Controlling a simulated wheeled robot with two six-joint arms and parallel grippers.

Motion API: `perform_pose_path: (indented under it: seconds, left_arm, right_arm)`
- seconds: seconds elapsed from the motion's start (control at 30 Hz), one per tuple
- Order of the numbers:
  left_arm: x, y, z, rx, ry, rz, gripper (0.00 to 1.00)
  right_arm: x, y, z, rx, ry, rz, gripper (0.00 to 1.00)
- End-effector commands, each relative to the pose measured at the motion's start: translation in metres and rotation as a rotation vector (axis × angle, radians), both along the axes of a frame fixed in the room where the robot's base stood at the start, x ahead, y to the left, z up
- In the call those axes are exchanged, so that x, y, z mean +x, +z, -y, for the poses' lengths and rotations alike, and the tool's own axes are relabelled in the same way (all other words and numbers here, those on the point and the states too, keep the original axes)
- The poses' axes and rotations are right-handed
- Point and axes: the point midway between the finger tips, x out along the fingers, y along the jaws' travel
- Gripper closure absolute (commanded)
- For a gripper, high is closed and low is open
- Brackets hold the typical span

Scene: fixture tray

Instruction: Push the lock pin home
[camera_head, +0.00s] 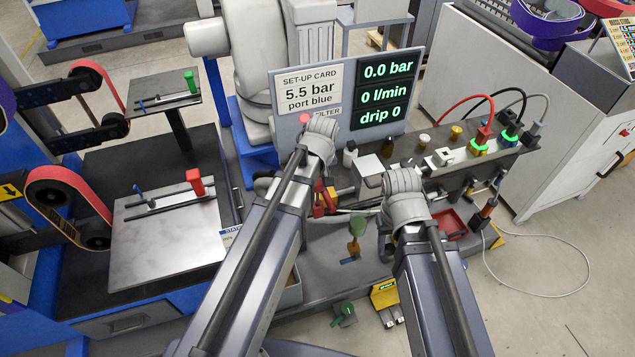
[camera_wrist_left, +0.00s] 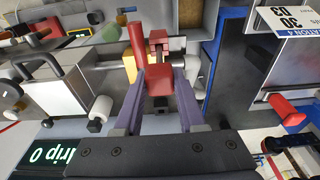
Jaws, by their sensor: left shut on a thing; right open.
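In the left wrist view my left gripper (camera_wrist_left: 159,92) is shut on a small red block (camera_wrist_left: 160,78). The block sits against a metal and red fitting, with an upright red bar (camera_wrist_left: 138,45) beside it. I cannot tell for sure whether this red piece is the lock pin. In the head view red parts (camera_head: 318,208) show between my arms, and my left forearm hides much of the gripper. My right gripper (camera_head: 385,245) is mostly hidden by its own arm, low over the front of the fixture; it is open.
A set-up card (camera_head: 313,87) reads 5.5 bar, port blue. A display (camera_head: 385,90) reads 0.0 bar, 0 l/min, drip 0. Hoses (camera_head: 510,92) rise from ports at the right rear. A red tray (camera_head: 450,224) lies right of my right wrist. A metal plate (camera_head: 160,245) stands at left.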

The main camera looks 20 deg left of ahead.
Motion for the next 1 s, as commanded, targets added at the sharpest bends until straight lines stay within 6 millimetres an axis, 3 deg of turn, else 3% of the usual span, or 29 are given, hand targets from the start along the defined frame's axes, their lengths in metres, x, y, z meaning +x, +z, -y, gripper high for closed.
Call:
perform_pose_path:
  seconds: [1.0]
  left_arm:
    - [0.0,-0.015,0.0,0.0,0.0,0.0,1.0]
  right_arm:
    - [0.0,-0.015,0.0,0.0,0.0,0.0,0.5]
